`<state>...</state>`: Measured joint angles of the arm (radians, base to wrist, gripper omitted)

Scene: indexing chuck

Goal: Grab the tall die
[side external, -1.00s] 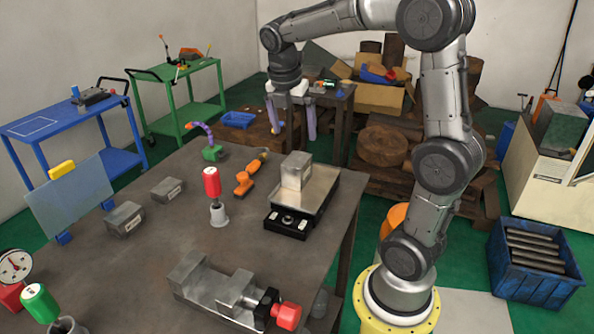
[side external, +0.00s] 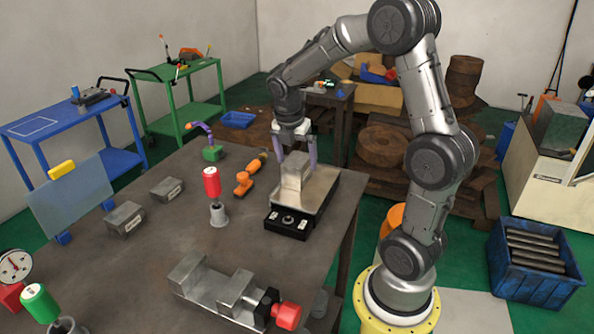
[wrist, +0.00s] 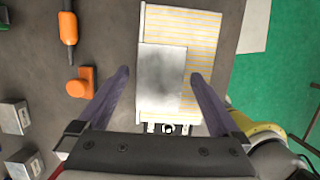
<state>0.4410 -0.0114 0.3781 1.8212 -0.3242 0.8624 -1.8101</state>
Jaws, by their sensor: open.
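The tall die, a plain grey metal block (side external: 295,184), stands upright on the flat plate of the chuck (side external: 322,190). In the wrist view the die (wrist: 162,76) lies between my two fingers, its top face toward the camera. My gripper (side external: 297,166) is above the chuck, pointing down, with its purple fingers open and the upper part of the die between them. In the wrist view, gaps show between the die and both fingers of my gripper (wrist: 161,73). Contact with the die is not visible.
Two low labelled blocks (side external: 125,219) (side external: 166,189) lie farther left. A vise (side external: 222,291) is at the front.

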